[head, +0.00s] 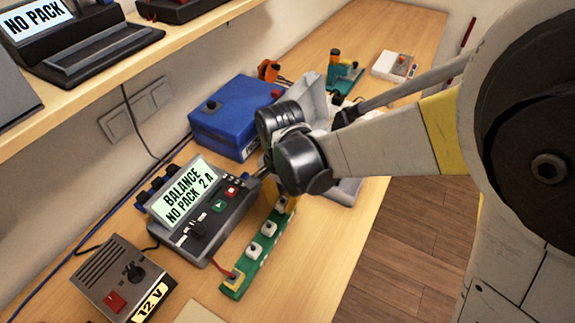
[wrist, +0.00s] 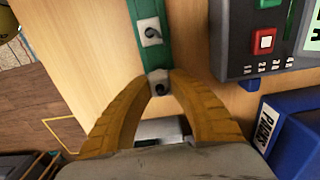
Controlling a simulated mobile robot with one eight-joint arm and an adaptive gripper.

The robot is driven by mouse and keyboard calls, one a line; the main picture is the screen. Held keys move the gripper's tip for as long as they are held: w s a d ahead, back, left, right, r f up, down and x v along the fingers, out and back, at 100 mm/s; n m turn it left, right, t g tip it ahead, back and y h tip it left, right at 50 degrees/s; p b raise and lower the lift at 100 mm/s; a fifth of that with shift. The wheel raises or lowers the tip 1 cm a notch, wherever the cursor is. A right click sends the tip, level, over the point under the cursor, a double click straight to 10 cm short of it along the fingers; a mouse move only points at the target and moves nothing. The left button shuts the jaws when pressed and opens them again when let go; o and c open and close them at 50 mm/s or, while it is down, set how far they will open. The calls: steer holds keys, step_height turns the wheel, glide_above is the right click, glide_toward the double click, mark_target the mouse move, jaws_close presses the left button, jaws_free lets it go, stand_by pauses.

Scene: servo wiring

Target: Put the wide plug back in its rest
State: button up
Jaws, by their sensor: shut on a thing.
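The green strip (head: 243,268) lies on the bench in front of the charger, with several plugs along it. My gripper (wrist: 161,78) has its tan fingers closed around a pale plug, which I take for the wide plug (wrist: 158,86), at the near end of the strip in the wrist view. I cannot tell whether this plug is seated in its rest or just above it. Another white plug (wrist: 150,32) sits further along the strip. In the head view my gripper (head: 276,197) is at the strip's far end, and the wrist hides most of the held plug.
The charger (head: 208,217), showing BALANCE NO PACK 2.A, stands left of the strip. A blue box (head: 233,113) stands behind it, and a 12 V supply (head: 123,278) is at the front left. The bench right of the strip is clear up to its edge.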

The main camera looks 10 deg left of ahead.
mark_target(282, 202)
steer(key=shift+f+b, duration=0.7)
steer(key=shift+f, duration=0.2)
steer(key=o, duration=1)
step_height(282, 202, up, 12)
steer(key=shift+r, duration=0.1)
steer(key=shift+s, duration=0.1)
